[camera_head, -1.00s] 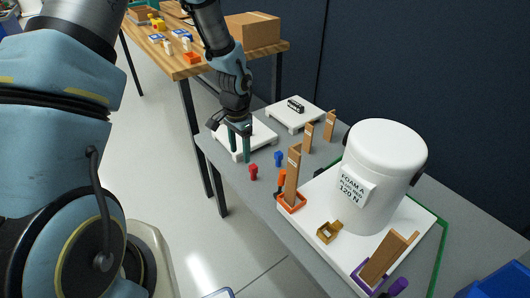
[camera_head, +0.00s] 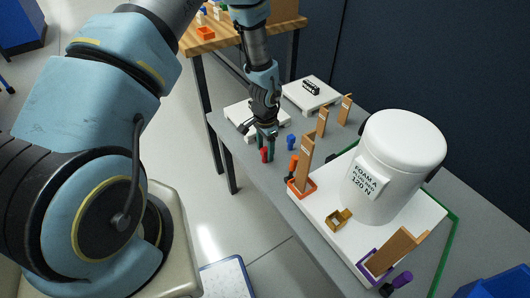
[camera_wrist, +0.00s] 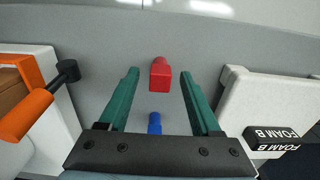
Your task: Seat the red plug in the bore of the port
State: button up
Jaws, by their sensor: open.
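The red plug (camera_head: 264,155) stands on the grey table near its front left edge. My gripper (camera_head: 266,148) is open with its green fingers at the red plug. In the wrist view the red plug (camera_wrist: 160,76) shows in the gap between the fingertips, with clear space on both sides. A blue plug (camera_head: 291,142) stands just behind it; in the wrist view the blue plug (camera_wrist: 154,124) is nearer the palm. An ochre block with an opening (camera_head: 337,221) sits on the white board; I cannot tell whether it is the port. No bore is clearly visible.
A white tank labelled FOAM A (camera_head: 402,160) stands on the white board (camera_head: 310,215). White platforms (camera_head: 312,96) stand behind. An orange-handled tool (camera_wrist: 30,110) lies left in the wrist view.

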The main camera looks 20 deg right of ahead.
jog(key=shift+f, duration=1.15)
jog(key=shift+c, duration=0.2)
grip_shut()
